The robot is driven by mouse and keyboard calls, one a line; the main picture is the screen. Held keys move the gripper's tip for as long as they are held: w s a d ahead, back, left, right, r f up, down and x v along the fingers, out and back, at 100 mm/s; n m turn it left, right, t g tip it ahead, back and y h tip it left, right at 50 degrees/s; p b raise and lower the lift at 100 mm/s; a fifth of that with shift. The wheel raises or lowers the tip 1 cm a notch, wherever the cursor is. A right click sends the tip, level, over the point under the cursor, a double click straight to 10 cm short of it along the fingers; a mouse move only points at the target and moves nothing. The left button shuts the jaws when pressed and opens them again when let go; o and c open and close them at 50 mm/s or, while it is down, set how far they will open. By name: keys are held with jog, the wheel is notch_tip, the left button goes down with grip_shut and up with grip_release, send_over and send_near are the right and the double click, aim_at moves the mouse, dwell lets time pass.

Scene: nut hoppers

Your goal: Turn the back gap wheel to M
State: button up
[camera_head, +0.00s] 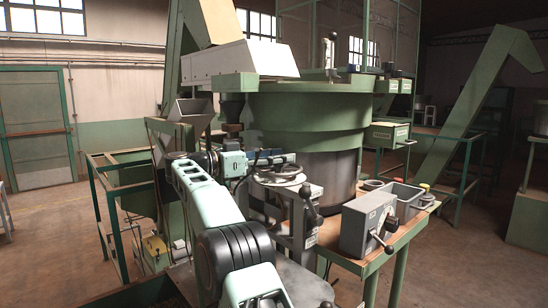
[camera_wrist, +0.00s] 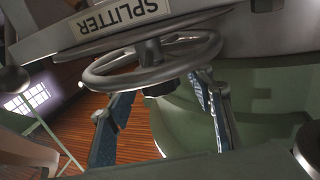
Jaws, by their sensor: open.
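A grey spoked handwheel (camera_wrist: 150,62) fills the upper middle of the wrist view, under a plate lettered SPLITTER (camera_wrist: 117,14). In the head view a handwheel (camera_head: 281,175) lies on the machine just below my gripper (camera_head: 275,157). In the wrist view my gripper (camera_wrist: 162,88) is open, its two blue-padded fingers apart, with the wheel's lower rim and dark hub near the tips. Nothing is held between them. I cannot tell whether the fingers touch the rim. I see no gap label and no M mark, so I cannot tell whether this is the back gap wheel.
A large green round hopper (camera_head: 308,112) stands just behind the wheel. A grey box with a lever (camera_head: 367,224) and a grey bin (camera_head: 404,197) sit on the wooden bench (camera_head: 385,250) to the right. A lever with a dark knob (camera_head: 308,200) rises close to the wheel.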

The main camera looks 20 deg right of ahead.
jog(key=s+a, duration=0.1)
jog(key=a, duration=1.1)
jog(key=shift+s, duration=0.3)
